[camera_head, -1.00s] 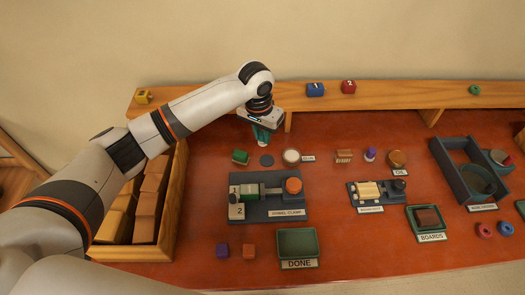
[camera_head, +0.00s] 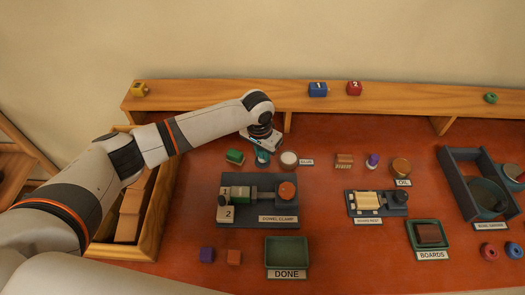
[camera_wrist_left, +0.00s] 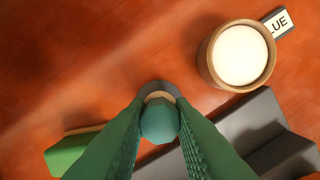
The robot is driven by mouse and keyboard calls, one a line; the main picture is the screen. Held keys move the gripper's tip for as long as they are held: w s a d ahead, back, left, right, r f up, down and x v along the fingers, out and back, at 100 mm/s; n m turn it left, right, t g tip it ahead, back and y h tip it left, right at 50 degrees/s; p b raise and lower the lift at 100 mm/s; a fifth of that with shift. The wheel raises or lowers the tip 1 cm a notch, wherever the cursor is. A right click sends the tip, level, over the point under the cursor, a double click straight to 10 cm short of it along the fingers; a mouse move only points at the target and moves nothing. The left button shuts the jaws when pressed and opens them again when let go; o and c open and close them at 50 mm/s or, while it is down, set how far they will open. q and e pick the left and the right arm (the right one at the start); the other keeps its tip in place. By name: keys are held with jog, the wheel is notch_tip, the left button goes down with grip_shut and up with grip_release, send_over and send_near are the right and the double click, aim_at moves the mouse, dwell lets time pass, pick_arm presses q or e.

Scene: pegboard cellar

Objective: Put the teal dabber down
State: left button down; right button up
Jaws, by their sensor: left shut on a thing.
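My left gripper (camera_head: 262,147) is shut on the teal dabber (camera_head: 262,159) and holds it upright, low at the back of the red bench. In the left wrist view the dabber's rounded teal top (camera_wrist_left: 159,121) sits between the two green fingers. A dark grey round disc (camera_wrist_left: 158,87) shows partly behind the dabber, which covers the rest of it. I cannot tell whether the dabber's lower end touches the disc. My right gripper is not in view.
The glue pot (camera_head: 289,159) stands just right of the dabber, a green block (camera_head: 235,157) just left. The dowel clamp (camera_head: 257,211) lies in front. A wooden shelf (camera_head: 220,100) runs behind. Bare bench shows right of the glue label.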

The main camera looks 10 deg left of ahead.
pick_arm(q)
jog(key=shift+f, duration=0.35)
jog(key=shift+f, duration=0.1)
jog(key=c, duration=1.3)
grip_release()
jog(key=shift+o, duration=0.2)
notch_tip(320, 180, up, 12)
jog(key=s+b, duration=0.1)
jog(key=b, duration=0.1)
jog(key=shift+s+a, duration=0.15)
jog(key=shift+a, duration=0.15)
